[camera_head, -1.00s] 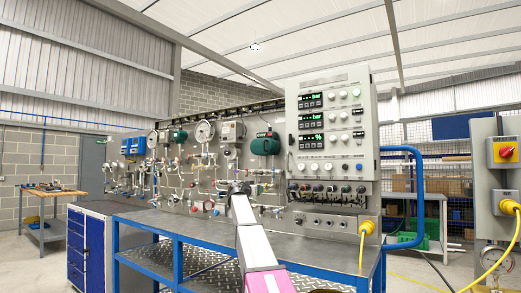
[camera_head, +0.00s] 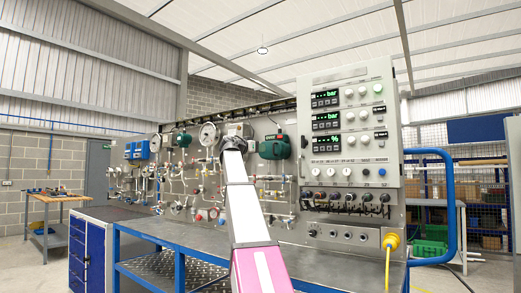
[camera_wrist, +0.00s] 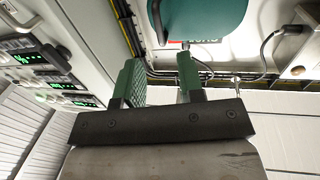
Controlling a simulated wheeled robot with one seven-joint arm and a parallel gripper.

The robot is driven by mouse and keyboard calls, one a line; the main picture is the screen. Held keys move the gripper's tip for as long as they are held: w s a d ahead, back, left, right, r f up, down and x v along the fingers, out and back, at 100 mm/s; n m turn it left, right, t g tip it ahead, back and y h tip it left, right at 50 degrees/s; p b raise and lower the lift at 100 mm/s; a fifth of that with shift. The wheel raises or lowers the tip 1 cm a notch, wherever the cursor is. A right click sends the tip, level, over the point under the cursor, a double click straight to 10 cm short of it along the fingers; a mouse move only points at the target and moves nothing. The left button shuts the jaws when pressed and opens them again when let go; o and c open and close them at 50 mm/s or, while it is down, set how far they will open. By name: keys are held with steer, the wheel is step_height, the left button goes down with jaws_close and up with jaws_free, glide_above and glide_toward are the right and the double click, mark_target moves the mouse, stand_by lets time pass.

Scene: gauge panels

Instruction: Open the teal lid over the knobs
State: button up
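The teal lid (camera_head: 273,148) is a rounded teal cover on the gauge panel, left of the display box in the head view. It looks shut, and no knobs show under it. In the wrist view its teal underside (camera_wrist: 205,18) is at the top, beyond my fingers, with a label strip at its edge. My gripper (camera_wrist: 161,72) has two green, ridged fingers held apart, with nothing between them. The fingertips look apart from the lid. In the head view my arm's end (camera_head: 234,146) is just left of the lid, and its fingers cannot be made out.
The display box (camera_head: 347,125) with green readouts stands right of the lid and also shows at the wrist view's left (camera_wrist: 50,65). Pipes, gauges (camera_head: 209,134) and a grey box (camera_wrist: 300,45) crowd the panel. The metal bench (camera_head: 330,262) below is mostly clear.

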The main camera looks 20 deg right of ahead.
mark_target(269, 150)
steer(key=x, duration=0.3)
steer(key=r+x, duration=0.1)
steer(key=x, duration=0.6)
steer(key=shift+s+d+r, duration=0.1)
steer(key=shift+d+r, duration=0.1)
steer(key=shift+r, duration=0.15)
steer(key=shift+c, duration=0.3)
jaws_close()
